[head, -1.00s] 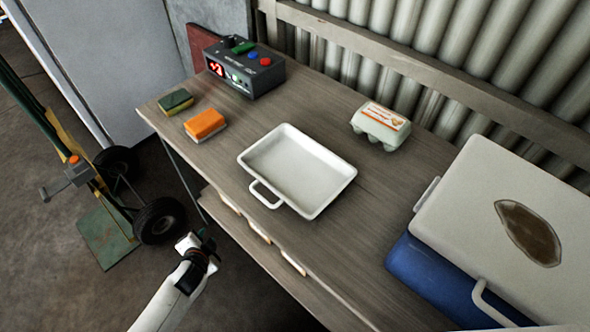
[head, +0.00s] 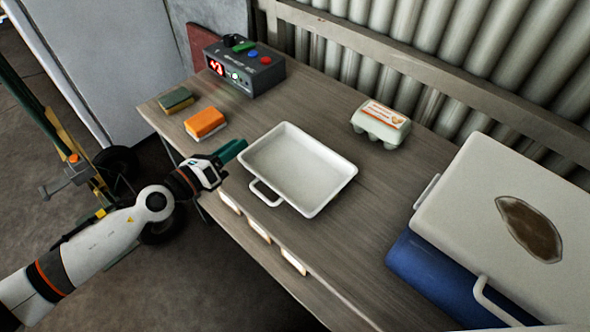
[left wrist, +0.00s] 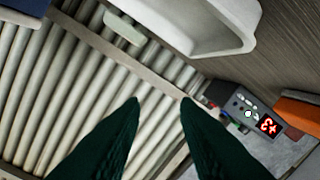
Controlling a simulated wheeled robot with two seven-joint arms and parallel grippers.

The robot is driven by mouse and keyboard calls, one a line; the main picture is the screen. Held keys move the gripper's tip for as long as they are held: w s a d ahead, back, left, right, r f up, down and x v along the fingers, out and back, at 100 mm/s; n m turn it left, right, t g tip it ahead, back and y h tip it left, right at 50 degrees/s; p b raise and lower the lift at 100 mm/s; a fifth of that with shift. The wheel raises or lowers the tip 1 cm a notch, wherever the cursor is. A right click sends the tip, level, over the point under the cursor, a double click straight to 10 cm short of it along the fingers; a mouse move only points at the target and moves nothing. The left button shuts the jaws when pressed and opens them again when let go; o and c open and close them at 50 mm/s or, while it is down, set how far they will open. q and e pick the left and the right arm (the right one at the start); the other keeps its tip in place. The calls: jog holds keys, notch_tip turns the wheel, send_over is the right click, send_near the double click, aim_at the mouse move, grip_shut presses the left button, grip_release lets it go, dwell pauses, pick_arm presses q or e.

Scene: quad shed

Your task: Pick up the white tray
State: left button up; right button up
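The white tray (head: 297,168) lies empty on the wooden bench, with a loop handle (head: 265,194) on its front-left side. It also shows at the top of the left wrist view (left wrist: 205,35). My left gripper (head: 238,149) is over the bench by the tray's left corner; whether it touches the tray is unclear. Its two green fingers (left wrist: 160,103) are spread apart, with nothing between them in the left wrist view. My right gripper is in neither view.
On the bench (head: 345,235), a green sponge (head: 176,100), an orange sponge (head: 205,122) and a button box (head: 245,70) are to the left. An egg carton (head: 381,124) is behind the tray. A large pale cooler (head: 500,195) stands right. A hand truck (head: 72,165) is left.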

aim_at(254, 146)
pick_arm(q)
jog(key=a+f+m+g, duration=0.1)
jog(key=a+f+m, duration=0.1)
jog(key=m, duration=0.1)
jog(key=w+a+f+m+g+y, duration=0.1)
jog(key=a+f+m+g, duration=0.1)
jog(key=m, duration=0.1)
jog(key=shift+w+a+f+g+y, duration=0.1)
jog(key=shift+a+f+g+y, duration=0.15)
jog(key=shift+f+g+y, duration=0.1)
jog(key=x, duration=0.5)
jog(key=shift+w+d+f, duration=0.1)
jog(key=shift+f, duration=0.05)
jog(key=shift+b+x, duration=0.3)
jog(key=shift+x, duration=2.85)
jog(key=shift+r, duration=0.2)
grip_shut()
